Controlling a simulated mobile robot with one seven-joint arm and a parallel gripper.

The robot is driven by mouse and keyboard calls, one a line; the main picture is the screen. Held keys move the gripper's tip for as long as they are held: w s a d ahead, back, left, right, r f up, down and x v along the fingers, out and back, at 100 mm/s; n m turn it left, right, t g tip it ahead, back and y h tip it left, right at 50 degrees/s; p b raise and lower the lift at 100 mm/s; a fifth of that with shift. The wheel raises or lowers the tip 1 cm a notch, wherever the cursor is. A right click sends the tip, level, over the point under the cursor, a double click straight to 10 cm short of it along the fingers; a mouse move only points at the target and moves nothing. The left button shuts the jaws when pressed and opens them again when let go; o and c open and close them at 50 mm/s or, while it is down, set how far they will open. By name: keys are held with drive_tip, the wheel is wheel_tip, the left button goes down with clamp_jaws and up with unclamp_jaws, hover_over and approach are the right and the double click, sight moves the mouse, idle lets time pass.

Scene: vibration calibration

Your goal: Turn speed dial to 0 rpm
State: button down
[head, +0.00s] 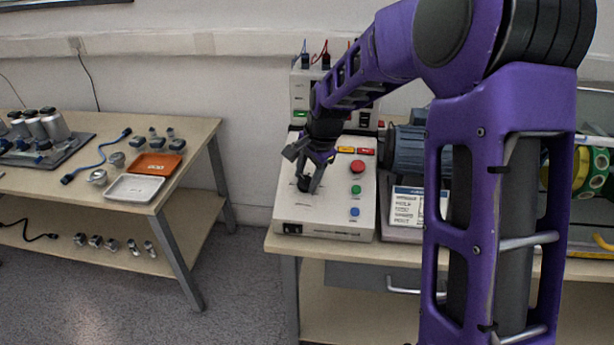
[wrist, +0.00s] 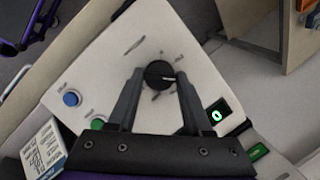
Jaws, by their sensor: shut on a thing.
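The black round speed dial (wrist: 158,74) sits on the sloped white face of the control box (wrist: 150,37). A pale pointer line on it points right in the wrist view. My gripper (wrist: 160,76) has one finger on each side of the dial and is shut on it. A small display (wrist: 217,115) on the panel shows a green 0. In the head view, my gripper (head: 308,178) reaches down to the left part of the control box (head: 325,222), and the fingers partly hide the dial (head: 304,184).
Red (head: 357,167), green (head: 356,189) and blue (head: 355,211) buttons lie right of the dial. A motor (head: 408,152) and a label card (head: 406,206) stand right of the box. A side table (head: 95,205) with trays and parts stands left, across a floor gap.

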drive_tip(key=shift+n, duration=0.3)
drive_tip(key=n+p, duration=0.1)
drive_tip(key=n+g+h+p, duration=0.1)
drive_tip(key=n, duration=0.1)
drive_tip(key=shift+w+a+r, duration=0.1)
drive_tip(key=shift+a+r, duration=0.05)
drive_tip(key=n+h+p, duration=0.1)
drive_tip(key=n+p, duration=0.1)
drive_tip(key=n, duration=0.2)
drive_tip(key=shift+a, duration=0.1)
drive_tip(key=n+h, duration=0.1)
drive_tip(key=n, duration=0.3)
drive_tip(key=shift+a+n+g+h+p, duration=0.15)
drive_tip(key=shift+n+g+h+p, duration=0.15)
drive_tip(key=shift+n+h+p, duration=0.1)
drive_tip(key=shift+n+h, duration=0.7)
drive_tip(key=shift+n, duration=1.4)
drive_tip(key=shift+c, duration=1.7)
unclamp_jaws()
